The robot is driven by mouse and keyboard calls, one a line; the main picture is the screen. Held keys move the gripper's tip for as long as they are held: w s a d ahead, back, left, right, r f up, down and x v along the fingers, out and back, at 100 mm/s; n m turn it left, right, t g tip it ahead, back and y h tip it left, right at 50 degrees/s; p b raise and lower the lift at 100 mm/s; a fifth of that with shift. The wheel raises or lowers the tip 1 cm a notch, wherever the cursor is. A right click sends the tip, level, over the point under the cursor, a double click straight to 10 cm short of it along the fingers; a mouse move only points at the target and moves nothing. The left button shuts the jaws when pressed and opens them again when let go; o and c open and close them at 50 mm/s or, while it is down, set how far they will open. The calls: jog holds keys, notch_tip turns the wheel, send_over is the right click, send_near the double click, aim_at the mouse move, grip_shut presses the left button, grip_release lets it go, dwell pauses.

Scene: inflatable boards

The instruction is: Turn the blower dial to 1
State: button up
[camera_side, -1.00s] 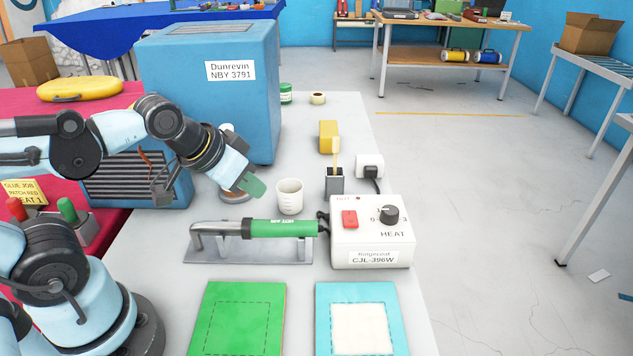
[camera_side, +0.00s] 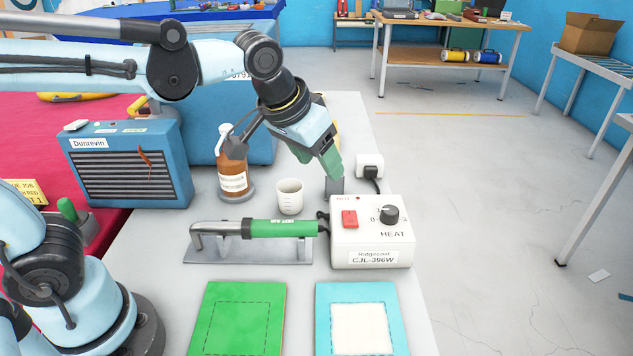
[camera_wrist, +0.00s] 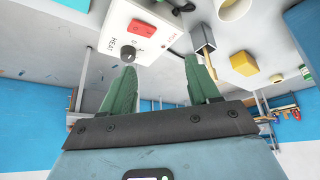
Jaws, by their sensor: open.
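The white control box (camera_side: 371,258) stands at the right of the bench, with a black dial (camera_side: 390,214) marked HEAT and a red switch (camera_side: 349,219) beside it. A 0 and a 3 show around the dial; its exact setting is too small to read. A blower-like tool with a green handle (camera_side: 281,228) rests on a metal stand left of the box. My gripper (camera_side: 334,168) is open and empty, above and behind the box, left of the dial. In the wrist view, the dial (camera_wrist: 128,53) appears near the tip of the left finger of my gripper (camera_wrist: 160,68), apart from it.
A white cup (camera_side: 289,197) and a brown bottle (camera_side: 232,170) stand behind the tool. A grey holder (camera_side: 334,186) and a plug socket (camera_side: 370,168) are behind the box. Green (camera_side: 213,330) and light blue (camera_side: 322,330) patch boards lie in front.

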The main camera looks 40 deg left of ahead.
jog(key=g, duration=0.1)
send_near(390, 210)
jog(key=v, duration=0.4)
jog(key=x, duration=1.2)
jog(key=shift+w+f, duration=0.2)
jog(key=shift+f, duration=0.1)
jog(key=c, duration=1)
